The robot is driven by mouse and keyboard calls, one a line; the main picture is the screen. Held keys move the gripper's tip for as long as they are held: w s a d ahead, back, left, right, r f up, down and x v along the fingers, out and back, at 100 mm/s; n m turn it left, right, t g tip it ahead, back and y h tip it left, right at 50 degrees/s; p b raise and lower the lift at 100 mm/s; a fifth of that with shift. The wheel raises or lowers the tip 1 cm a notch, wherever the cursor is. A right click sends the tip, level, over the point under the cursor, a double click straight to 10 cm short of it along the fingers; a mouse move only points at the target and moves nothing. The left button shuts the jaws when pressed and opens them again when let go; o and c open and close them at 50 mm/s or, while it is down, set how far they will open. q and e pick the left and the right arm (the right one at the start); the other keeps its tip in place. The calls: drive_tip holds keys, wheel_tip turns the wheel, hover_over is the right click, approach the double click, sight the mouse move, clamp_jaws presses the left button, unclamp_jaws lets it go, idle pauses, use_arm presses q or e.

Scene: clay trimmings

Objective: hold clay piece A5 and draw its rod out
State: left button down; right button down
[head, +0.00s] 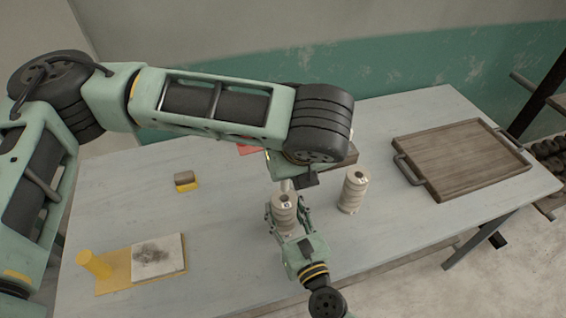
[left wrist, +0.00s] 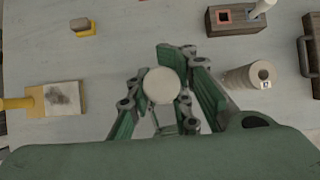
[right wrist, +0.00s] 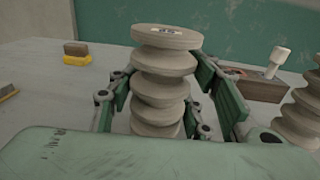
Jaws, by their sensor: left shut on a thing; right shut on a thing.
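A pale ridged clay piece (head: 285,208) stands upright in the right gripper (head: 287,218), which is shut around its sides. It fills the middle of the right wrist view (right wrist: 160,75); the label on its top is too small to read. My left gripper (head: 290,182) is above it, partly hidden by my own arm. In the left wrist view the left gripper (left wrist: 163,88) is shut on the rod, whose round pale head (left wrist: 161,85) shows end on. A short pale length of it shows above the clay in the head view. No rod shows above the clay in the right wrist view.
Another ridged clay piece (head: 353,190) stands close on the right. A wooden tray (head: 455,160) lies at the right. A wooden block (left wrist: 222,22) with a pale-headed peg is behind. A sponge (head: 185,177) and a yellow board with a stained pad (head: 158,256) lie left.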

drive_tip(key=c, duration=0.8)
unclamp_jaws()
